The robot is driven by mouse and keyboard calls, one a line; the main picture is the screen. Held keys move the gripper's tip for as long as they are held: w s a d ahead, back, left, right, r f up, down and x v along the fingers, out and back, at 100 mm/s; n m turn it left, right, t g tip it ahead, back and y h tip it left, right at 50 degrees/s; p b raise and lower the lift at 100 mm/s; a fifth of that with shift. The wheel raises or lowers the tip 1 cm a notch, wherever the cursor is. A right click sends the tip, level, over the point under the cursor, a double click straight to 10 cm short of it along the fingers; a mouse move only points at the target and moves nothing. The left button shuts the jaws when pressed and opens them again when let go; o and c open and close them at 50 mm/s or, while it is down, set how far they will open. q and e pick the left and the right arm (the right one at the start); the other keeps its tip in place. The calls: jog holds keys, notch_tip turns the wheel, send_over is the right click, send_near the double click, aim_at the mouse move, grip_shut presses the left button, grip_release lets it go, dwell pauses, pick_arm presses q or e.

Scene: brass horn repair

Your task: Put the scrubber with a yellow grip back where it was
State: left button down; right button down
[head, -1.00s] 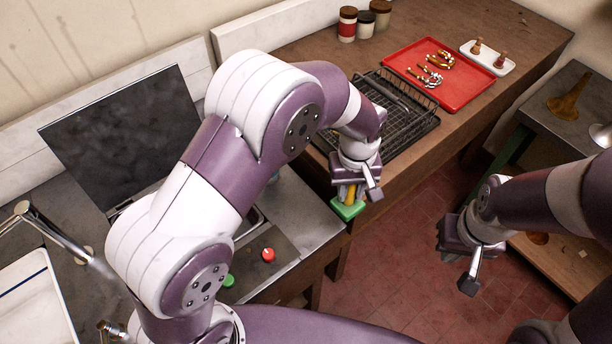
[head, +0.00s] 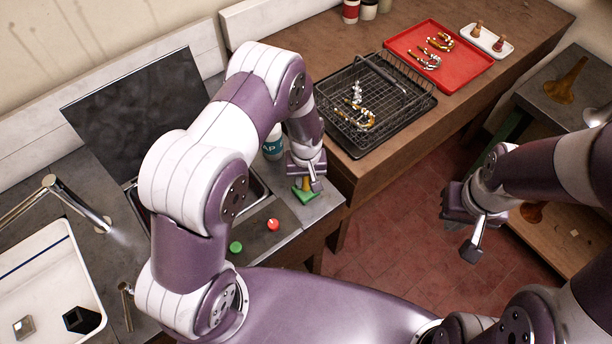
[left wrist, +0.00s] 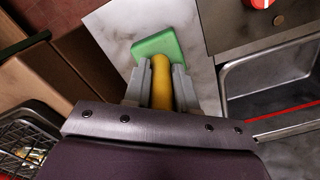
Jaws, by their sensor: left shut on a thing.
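The scrubber with a yellow grip (left wrist: 162,85) has a green pad (left wrist: 158,45). In the left wrist view my left gripper (left wrist: 160,88) is shut on its yellow grip, with one finger on each side. In the head view the green scrubber (head: 305,192) shows below my left gripper (head: 306,180), over the grey counter top (head: 322,208) right of the sink. I cannot tell whether the pad touches the counter. My right gripper (head: 474,240) hangs over the floor at the right; its jaw gap is not clear.
A white bottle with a teal label (head: 272,145) stands behind my left gripper. A red knob (head: 273,225) and a green knob (head: 236,247) sit left of the scrubber. A wire rack (head: 378,98) holds brass parts. A red tray (head: 462,68) lies beyond it.

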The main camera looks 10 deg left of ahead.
pick_arm(q)
jog(key=shift+f, duration=0.15)
jog(key=c, duration=1.3)
grip_release()
jog(key=shift+w+f, duration=0.1)
jog(key=shift+c, duration=0.2)
jog(key=o, duration=0.4)
